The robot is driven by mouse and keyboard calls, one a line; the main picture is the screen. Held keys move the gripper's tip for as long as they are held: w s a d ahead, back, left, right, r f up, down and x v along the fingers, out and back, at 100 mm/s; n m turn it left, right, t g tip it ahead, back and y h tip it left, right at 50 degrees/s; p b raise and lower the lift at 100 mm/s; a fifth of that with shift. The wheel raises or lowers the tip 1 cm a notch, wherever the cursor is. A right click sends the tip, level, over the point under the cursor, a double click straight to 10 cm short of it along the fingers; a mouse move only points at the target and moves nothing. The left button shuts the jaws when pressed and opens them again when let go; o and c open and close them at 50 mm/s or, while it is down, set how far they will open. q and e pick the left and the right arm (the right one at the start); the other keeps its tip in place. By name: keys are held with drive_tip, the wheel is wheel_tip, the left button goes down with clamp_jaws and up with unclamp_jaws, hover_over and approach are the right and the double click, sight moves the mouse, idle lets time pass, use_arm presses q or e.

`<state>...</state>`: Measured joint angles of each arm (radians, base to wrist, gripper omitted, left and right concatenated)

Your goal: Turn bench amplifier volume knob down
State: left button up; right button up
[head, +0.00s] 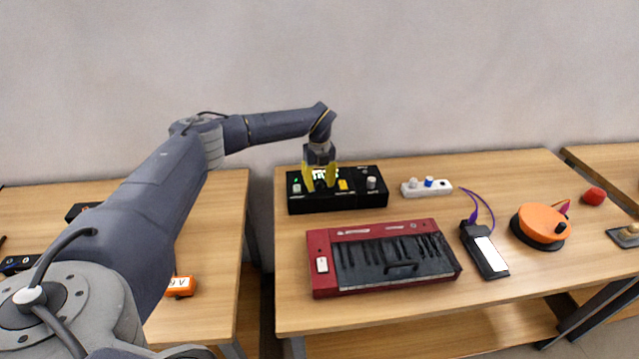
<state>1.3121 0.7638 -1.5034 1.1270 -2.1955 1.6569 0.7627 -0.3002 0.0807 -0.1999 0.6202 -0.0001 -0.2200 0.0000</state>
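The bench amplifier appears to be the black box (336,202) at the back left of the middle table. It has a small green light, a yellow block and a light-coloured knob (371,183) at its right end. My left gripper (320,187) points down over the box's left-middle part, its yellow fingers spread to either side of something dark. I cannot tell whether the fingers touch it. The gripper hides part of the box's top and a lit display behind it. My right gripper is not in view.
A red keyboard (318,267) lies in front of the box. To the right are a white strip with knobs (412,189), a black device with a pale screen (487,252), an orange round device (541,221) and a red knob (593,196). A gap separates the left table (214,215).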

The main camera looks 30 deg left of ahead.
sight(319, 182)
use_arm(q)
drive_tip(key=shift+o, duration=0.6)
wheel_tip(319, 182, up, 12)
idle(0.4)
